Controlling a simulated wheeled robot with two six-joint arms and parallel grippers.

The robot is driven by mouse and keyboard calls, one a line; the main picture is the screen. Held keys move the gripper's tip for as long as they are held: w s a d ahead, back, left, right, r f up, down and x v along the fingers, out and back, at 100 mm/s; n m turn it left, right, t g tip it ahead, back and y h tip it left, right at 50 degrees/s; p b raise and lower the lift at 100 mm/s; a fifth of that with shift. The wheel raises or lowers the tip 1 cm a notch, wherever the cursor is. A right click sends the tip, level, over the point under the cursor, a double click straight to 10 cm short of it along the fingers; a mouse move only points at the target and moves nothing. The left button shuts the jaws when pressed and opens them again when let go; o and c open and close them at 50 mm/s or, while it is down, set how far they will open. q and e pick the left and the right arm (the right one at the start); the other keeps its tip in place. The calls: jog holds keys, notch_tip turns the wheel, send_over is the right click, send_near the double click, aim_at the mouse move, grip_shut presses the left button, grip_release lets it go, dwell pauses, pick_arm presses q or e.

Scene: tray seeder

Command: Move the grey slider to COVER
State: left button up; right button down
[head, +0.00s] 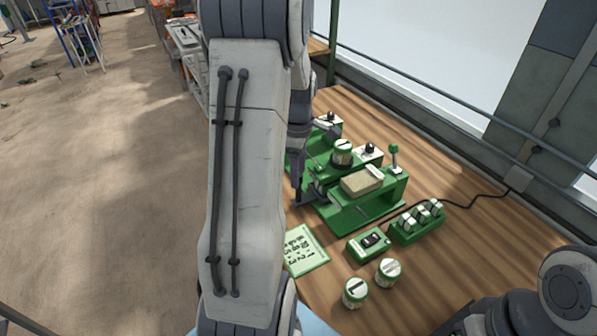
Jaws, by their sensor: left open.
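The green tray seeder (345,216) stands on the wooden bench. A small tray of brown material (362,181) sits on its near right part. My left arm runs down the middle of the head view and covers the seeder's left side. My left gripper (308,191) is dark and partly hidden behind that arm; it is open, close to the seeder's left side. I cannot tell whether it touches the seeder. I cannot make out the grey slider or the COVER mark for certain. My right gripper is out of view; part of my right arm shows at lower right.
A green-knobbed lever (394,152) rises behind the tray. A switch box (369,243), a green rack with several small white-topped items (418,227), two numbered tins (356,292) (388,271) and a printed card (304,251) lie in front. The bench's right side is mostly clear, crossed by a cable.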

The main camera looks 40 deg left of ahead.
pick_arm(q)
jog(key=shift+f, duration=0.25)
grip_shut()
dwell(1.4)
